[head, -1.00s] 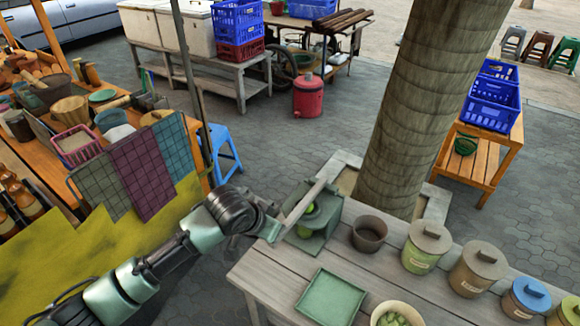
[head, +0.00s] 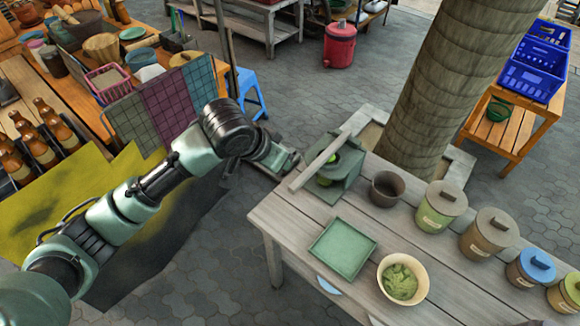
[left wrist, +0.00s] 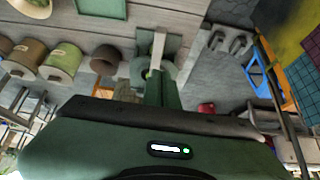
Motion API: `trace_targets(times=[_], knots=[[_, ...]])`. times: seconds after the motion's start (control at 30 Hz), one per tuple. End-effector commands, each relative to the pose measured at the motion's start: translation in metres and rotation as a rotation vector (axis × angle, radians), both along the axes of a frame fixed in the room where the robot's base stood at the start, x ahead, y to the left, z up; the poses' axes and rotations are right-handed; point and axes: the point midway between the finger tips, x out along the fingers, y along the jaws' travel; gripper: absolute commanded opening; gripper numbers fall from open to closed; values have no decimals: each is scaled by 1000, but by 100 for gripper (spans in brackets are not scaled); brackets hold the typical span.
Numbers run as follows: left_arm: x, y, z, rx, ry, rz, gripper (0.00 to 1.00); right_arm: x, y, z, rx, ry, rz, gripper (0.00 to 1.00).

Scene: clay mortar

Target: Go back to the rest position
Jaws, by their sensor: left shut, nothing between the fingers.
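My left gripper (head: 290,163) hangs at the table's left edge in the head view, just left of a green press (head: 338,172). It is shut and empty. In the left wrist view its shut fingers (left wrist: 160,88) point at the press (left wrist: 172,50). The press has a pale lever (head: 318,162) slanting down to the left, and something bright green sits inside. The small gap between gripper and lever is hard to judge. My right gripper is in neither view.
The wooden table (head: 285,215) bears a green tray (head: 342,248), a bowl (head: 404,280) of green stuff, a brown pot (head: 387,189) and several lidded jars (head: 440,207). A tree trunk (head: 445,90) stands behind. A crowded stall (head: 20,80) is at left. Paved floor lies between.

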Motion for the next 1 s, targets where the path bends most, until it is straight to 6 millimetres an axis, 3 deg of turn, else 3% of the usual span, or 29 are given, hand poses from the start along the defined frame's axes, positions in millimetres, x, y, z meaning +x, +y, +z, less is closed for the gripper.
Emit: trace_targets(times=[0.33,0.53,0.77,1.0], knots=[[-10,7,18,-1,-2,0,0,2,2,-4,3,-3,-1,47],[-27,1,1,-26,11,-4,0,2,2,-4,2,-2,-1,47],[-85,5,-48,-96,40,56,0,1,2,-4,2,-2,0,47],[-155,54,-96,-71,97,227,0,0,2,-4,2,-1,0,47]])
